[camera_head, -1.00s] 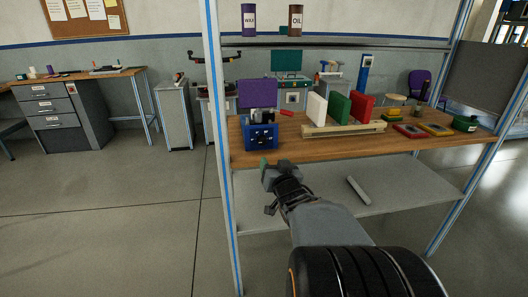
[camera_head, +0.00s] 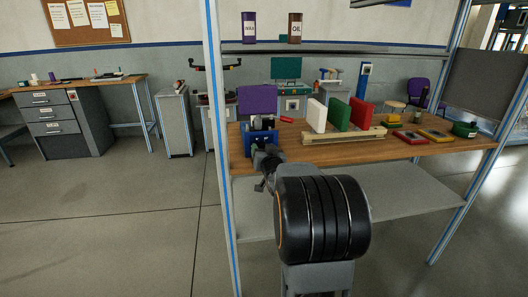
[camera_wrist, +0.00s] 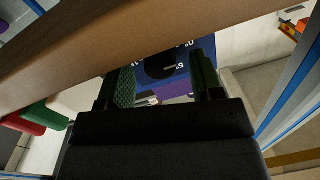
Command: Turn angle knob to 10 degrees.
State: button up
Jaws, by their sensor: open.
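A blue box (camera_head: 239,141) stands at the left front of the wooden bench top, partly hidden by my gripper. In the wrist view, its blue panel (camera_wrist: 187,72) carries a round black knob (camera_wrist: 160,65) with white marks and figures around it. The figures are too small and cut off to read surely. My gripper (camera_head: 264,150) is in front of the box. In the wrist view my gripper (camera_wrist: 163,74) is open, with its two green-padded fingers either side of the knob in the picture. I cannot tell whether they touch it.
The wooden bench edge (camera_wrist: 90,55) crosses the wrist view close to the fingers. White (camera_head: 316,116), green (camera_head: 337,115) and red (camera_head: 360,113) blocks stand right of the box. A blue-edged shelf post (camera_head: 217,180) rises at left. A grey lower shelf (camera_head: 410,195) lies below.

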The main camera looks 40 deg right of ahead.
jog(key=c, duration=0.9)
